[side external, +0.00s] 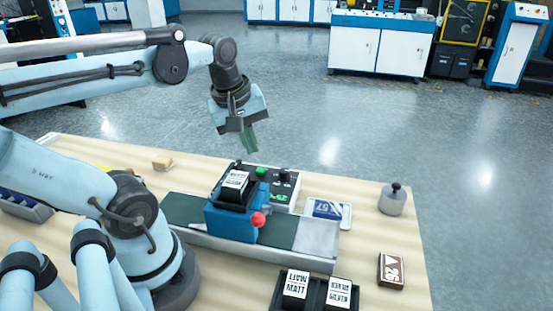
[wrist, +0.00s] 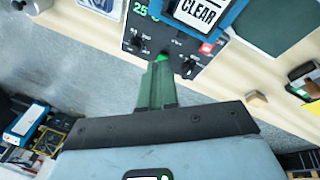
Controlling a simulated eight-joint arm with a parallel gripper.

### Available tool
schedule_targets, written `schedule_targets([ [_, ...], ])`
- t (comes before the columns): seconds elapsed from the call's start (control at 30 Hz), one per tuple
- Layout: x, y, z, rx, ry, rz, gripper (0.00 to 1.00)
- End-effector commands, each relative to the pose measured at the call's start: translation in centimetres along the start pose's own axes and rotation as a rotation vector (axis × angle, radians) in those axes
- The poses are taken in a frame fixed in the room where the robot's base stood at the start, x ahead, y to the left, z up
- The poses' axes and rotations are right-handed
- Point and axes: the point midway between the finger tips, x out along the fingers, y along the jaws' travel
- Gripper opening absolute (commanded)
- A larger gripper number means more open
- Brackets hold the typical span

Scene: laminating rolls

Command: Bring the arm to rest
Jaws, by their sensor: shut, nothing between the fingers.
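My gripper (side external: 250,138) hangs in the air above the far edge of the wooden table (side external: 402,250). Its green fingers are together with nothing between them, and they also show in the wrist view (wrist: 158,88). Below and in front of it stands a blue laminating machine (side external: 228,218) with a red knob (side external: 258,220) and a roll block on top. In the wrist view that block reads CLEAR (wrist: 197,12). A black control panel (wrist: 165,45) with a green display lies beside the machine. My gripper is apart from all of these.
A black holder (side external: 318,301) bears two white-labelled blocks at the front. A grey weight (side external: 393,199), a brown labelled block (side external: 391,270), a blue-and-white card (side external: 328,210) and a small tan block (side external: 162,162) sit on the table. Open floor lies beyond the far edge.

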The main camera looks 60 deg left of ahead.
Motion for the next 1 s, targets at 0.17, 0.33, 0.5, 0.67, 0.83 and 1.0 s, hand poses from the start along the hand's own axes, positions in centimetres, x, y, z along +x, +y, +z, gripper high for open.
schedule_targets([
  [0.17,1.9,2.6,3.0,0.548,0.053,0.138,0.00],
  [0.33,2.9,4.4,5.6,0.990,0.135,0.244,0.00],
  [0.5,3.4,5.2,7.2,1.243,0.202,0.301,0.00],
  [0.67,3.3,5.2,7.1,1.252,0.209,0.302,0.00],
  [0.83,2.5,4.1,4.8,0.917,0.143,0.235,0.00],
  [1.0,1.0,1.9,1.8,0.413,0.077,0.136,0.00],
])
